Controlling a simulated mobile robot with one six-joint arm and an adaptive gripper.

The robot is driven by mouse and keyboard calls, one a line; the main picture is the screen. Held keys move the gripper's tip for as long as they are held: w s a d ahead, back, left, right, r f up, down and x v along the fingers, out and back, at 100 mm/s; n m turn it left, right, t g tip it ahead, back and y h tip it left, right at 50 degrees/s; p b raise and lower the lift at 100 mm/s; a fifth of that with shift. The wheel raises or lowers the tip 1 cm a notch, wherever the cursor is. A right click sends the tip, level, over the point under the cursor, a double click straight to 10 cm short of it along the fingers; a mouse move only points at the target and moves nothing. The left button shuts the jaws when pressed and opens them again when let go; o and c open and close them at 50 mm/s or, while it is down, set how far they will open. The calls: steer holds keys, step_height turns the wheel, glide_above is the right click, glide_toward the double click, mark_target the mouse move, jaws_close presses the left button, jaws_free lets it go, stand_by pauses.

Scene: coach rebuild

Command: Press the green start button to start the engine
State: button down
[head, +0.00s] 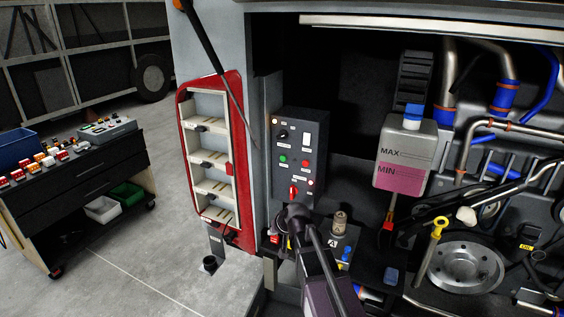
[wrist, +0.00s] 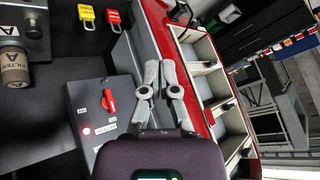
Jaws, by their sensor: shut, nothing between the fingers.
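The green start button (head: 283,158) is a small round button on the dark grey control box (head: 313,130), left of a red button (head: 306,163). A red rotary switch (head: 293,190) sits below them. My gripper (head: 293,213) is in front of the lower edge of the box in the head view, below the green button and apart from it. In the wrist view my gripper (wrist: 160,62) is shut and empty, beside the control box (wrist: 97,92). The red switch (wrist: 109,101) shows there, but the green button does not.
The red-framed rack (head: 240,150) stands left of the box. A coolant tank (head: 404,150), pipes and a pulley (head: 465,266) fill the bay at right. A filter can (head: 339,223) stands below the box.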

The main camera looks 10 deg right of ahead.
mark_target(280, 158)
steer(key=w+d+r+m+t, duration=0.1)
steer(key=w+r+t, duration=0.3)
steer(key=w, duration=0.6)
steer(key=w+d+r+m+t+h+b, duration=0.1)
steer(key=w+r+m+t, duration=0.3)
steer(key=w, duration=0.6)
step_height(280, 158, up, 3)
steer(key=shift+w+d+f+t, duration=0.2)
steer(key=shift+w+t, duration=0.2)
steer(key=shift+t, duration=0.3)
steer(key=shift+w+d, duration=0.1)
steer(key=shift+w, duration=0.05)
steer(key=shift+w+d, duration=0.85)
steer(key=shift+w, duration=0.3)
steer(key=shift+w+d, duration=0.8)
steer(key=shift+w, duration=0.3)
steer(key=shift+w+d, duration=0.85)
steer(key=shift+w, duration=0.3)
steer(key=shift+w+d, duration=0.55)
steer(key=shift+w, duration=0.25)
steer(key=shift+s+a, duration=0.1)
steer(key=shift+s, duration=0.05)
steer(key=shift+s+a, duration=0.45)
steer(key=shift+s, duration=0.15)
